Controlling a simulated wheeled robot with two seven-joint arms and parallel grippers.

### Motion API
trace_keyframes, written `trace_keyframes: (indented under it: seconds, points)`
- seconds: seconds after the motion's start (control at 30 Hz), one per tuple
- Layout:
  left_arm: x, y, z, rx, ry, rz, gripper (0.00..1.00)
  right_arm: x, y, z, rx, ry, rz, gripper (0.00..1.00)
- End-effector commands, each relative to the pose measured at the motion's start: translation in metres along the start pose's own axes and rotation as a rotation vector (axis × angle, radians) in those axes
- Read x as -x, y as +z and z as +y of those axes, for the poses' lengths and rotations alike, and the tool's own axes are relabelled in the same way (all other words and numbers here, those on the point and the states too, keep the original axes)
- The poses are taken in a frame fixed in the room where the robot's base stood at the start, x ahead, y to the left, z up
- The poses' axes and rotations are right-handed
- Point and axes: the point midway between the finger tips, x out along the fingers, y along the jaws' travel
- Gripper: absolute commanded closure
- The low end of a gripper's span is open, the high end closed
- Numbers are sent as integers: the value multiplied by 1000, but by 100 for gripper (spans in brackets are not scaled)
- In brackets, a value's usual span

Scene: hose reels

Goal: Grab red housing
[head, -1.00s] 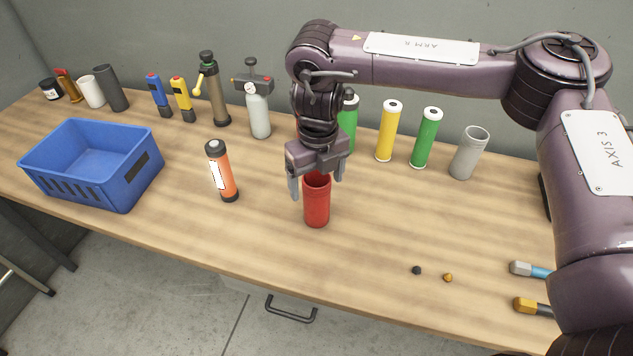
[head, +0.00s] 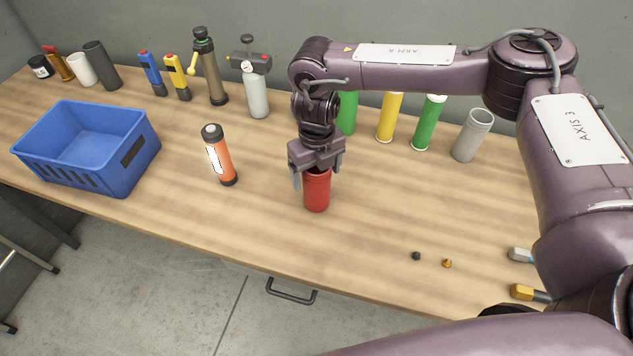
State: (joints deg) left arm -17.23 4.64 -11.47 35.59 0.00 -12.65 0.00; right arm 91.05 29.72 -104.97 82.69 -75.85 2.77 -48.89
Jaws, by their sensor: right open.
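The red housing (head: 317,193) is an upright red cylinder on the wooden table, near the middle of the head view. My right gripper (head: 314,181) is directly above it, pointing down. Its fingers are open, one at the left of the housing's top and one at the right and partly behind it. The gripper body hides part of the housing's upper rim. I cannot tell whether the fingers touch the housing. My left gripper is not in view.
A blue crate (head: 130,165) stands at the left. An orange cylinder with black ends (head: 222,160) stands left of the housing. Green and yellow cylinders (head: 389,118) and a grey cup (head: 472,136) stand behind. Two small caps (head: 447,263) lie at the front right.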

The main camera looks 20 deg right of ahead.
Motion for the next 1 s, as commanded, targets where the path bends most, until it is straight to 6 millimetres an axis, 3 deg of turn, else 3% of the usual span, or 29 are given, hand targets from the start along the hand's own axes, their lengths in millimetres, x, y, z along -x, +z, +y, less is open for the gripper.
trace_keyframes:
  seconds: [0.2, 0.7, 1.0]
  points:
    - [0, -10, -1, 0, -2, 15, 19, -1, 0, 0, 0, 0, -1, 21]
    - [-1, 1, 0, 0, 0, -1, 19, 0, 0, 0, -1, 0, -1, 86]
    - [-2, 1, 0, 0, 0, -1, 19, 2, 1, 0, -1, 1, -3, 86]
